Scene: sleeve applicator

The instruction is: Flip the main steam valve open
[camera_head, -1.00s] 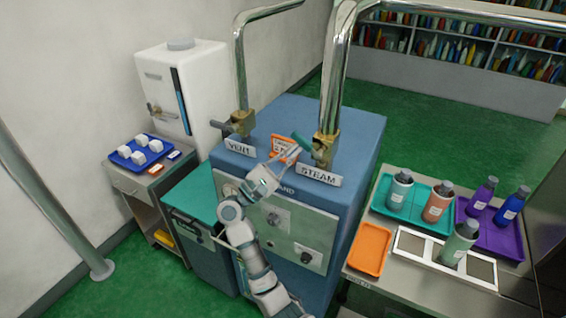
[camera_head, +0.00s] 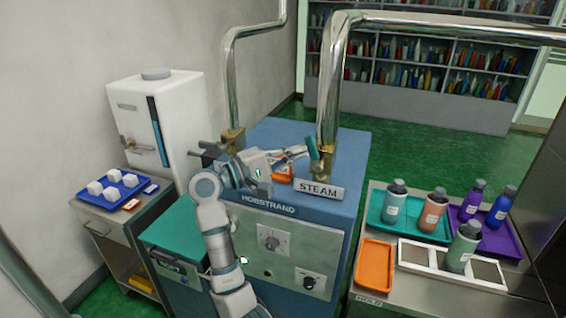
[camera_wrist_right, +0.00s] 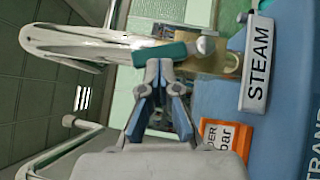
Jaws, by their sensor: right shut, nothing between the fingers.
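The steam valve is a brass body (camera_head: 328,166) at the foot of a thick chrome pipe, behind the STEAM plate (camera_head: 319,190). Its teal handle (camera_head: 313,150) slants steeply on the valve's left side. My right gripper (camera_head: 303,152) is shut and empty, its fingertips at the handle's left side. In the right wrist view the closed fingertips (camera_wrist_right: 153,66) are right by the teal handle (camera_wrist_right: 160,53), touching or nearly so. The brass body (camera_wrist_right: 222,62) shows beyond it. My left gripper is out of view.
The vent valve (camera_head: 232,140) with a dark handle stands left on the blue machine (camera_head: 285,133). An orange sign (camera_head: 283,172) is partly hidden by my gripper. Trays with bottles stand on the right table (camera_head: 372,303); a blue tray (camera_head: 132,189) with white cubes is at left.

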